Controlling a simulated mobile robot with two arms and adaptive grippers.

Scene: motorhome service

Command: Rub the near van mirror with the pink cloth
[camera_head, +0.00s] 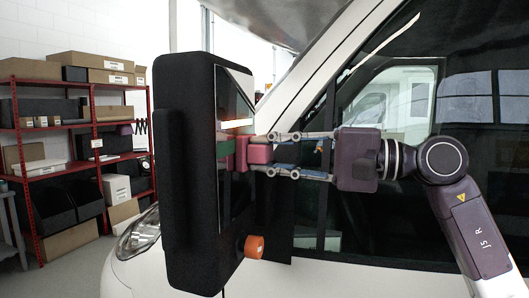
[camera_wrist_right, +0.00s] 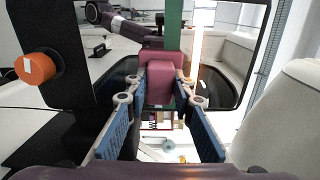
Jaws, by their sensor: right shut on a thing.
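The near van mirror has a tall black housing (camera_head: 185,180) and a glass face (camera_head: 236,92) turned to the right, toward my gripper. In the right wrist view the mirror glass (camera_wrist_right: 120,62) fills the upper middle. My right gripper (camera_head: 272,152) is shut on the pink cloth (camera_head: 259,152), which looks like a folded block. The cloth (camera_wrist_right: 160,88) sits between the fingertips, right at the glass; I cannot tell whether it presses on it. A green strip (camera_wrist_right: 174,28) lies on or shows in the glass behind the cloth. My left gripper is not in view.
An orange round part (camera_head: 254,246) sticks out at the mirror's lower edge, below my gripper. The white van door and dark window (camera_head: 405,95) are close behind my right arm. Red shelves with boxes (camera_head: 92,125) stand at the far left.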

